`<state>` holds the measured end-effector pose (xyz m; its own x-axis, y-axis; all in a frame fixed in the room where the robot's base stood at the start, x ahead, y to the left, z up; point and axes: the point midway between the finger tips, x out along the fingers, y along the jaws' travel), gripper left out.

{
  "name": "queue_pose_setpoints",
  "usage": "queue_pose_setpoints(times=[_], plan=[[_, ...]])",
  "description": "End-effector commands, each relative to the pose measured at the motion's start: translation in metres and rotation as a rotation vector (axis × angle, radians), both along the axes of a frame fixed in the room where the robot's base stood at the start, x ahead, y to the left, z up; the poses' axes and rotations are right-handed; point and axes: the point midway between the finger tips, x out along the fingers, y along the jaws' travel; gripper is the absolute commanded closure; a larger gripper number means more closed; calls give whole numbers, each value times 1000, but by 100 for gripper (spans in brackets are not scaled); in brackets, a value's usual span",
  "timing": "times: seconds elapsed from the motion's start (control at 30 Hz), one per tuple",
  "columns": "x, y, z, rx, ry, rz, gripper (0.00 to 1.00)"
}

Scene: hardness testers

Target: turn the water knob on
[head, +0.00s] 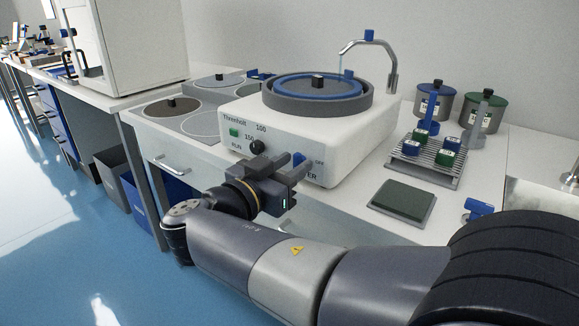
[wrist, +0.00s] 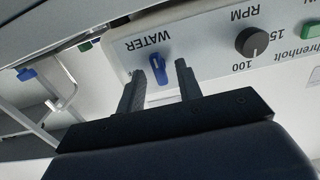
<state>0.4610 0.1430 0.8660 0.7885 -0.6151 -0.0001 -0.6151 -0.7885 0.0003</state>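The blue water knob (wrist: 157,67) is on the white front of the polishing machine (head: 347,150), beside the WATER label. In the wrist view its bar stands nearly upright, slightly tilted. My gripper (wrist: 160,70) is open, with one finger on each side of the knob in the picture. I cannot tell whether the fingers reach around it or touch it. In the head view my gripper (head: 289,158) is at the machine's front and partly hides the knob (head: 299,160) and its label; OFF is printed to the right. A short pale streak shows under the curved spout (head: 390,68).
The dark RPM knob (wrist: 251,41) and green RUN button (wrist: 310,28) are on the same panel. A rack with capped samples (head: 425,172), a dark green pad (head: 403,199) and two lidded jars stand at the right. Steel plates lie at the left.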

Motion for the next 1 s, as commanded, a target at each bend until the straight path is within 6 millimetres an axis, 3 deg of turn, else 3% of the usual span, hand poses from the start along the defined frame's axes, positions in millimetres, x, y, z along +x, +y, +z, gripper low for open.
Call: queue_pose_setpoints(times=[0.17,0.57,1.0], plan=[[0,0,0,0,0,0,68],[0,0,0,0,0,0,100],[0,0,0,-33,26,0,100]])
